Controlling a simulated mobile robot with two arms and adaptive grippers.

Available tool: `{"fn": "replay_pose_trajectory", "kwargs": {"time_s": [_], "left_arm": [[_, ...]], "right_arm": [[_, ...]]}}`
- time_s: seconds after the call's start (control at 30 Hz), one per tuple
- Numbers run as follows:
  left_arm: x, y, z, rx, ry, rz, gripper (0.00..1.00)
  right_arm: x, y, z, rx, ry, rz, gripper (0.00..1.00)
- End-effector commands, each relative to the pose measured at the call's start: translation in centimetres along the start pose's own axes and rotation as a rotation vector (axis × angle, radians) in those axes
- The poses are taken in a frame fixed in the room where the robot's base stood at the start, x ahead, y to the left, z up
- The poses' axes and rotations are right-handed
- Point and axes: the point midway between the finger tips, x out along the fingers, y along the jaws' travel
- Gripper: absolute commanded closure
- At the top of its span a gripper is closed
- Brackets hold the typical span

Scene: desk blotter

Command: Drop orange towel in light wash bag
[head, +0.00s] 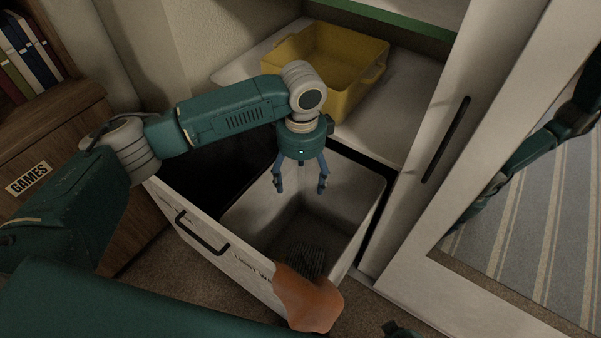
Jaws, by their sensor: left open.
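The orange towel (308,299) hangs over the front right corner of the pulled-out white laundry drawer, partly covering the lettering on its front. The light wash bag (345,205) is the pale, open compartment in the right part of this drawer; the front lettering reads "LIGHT WA" before the towel hides the rest. My left gripper (300,187) points down over the pale compartment with its fingers spread, open and empty. It is apart from the towel, which lies lower and nearer. My right gripper is not clearly visible.
A dark compartment (205,172) fills the drawer's left part. A dark ribbed item (304,258) lies in the pale compartment. A yellow bin (335,62) stands on the shelf behind. A wooden "GAMES" cabinet (70,135) is at left, a mirrored door (535,210) at right.

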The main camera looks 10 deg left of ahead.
Motion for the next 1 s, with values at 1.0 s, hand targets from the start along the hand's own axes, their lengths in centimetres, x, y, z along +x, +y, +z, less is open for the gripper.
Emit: {"fn": "replay_pose_trajectory", "kwargs": {"time_s": [1.0], "left_arm": [[-10.0, -0.1, -0.1, 0.000, 0.001, -0.002, 0.25]], "right_arm": [[0.5, -0.1, 0.4, -0.001, -0.003, -0.001, 0.54]]}}
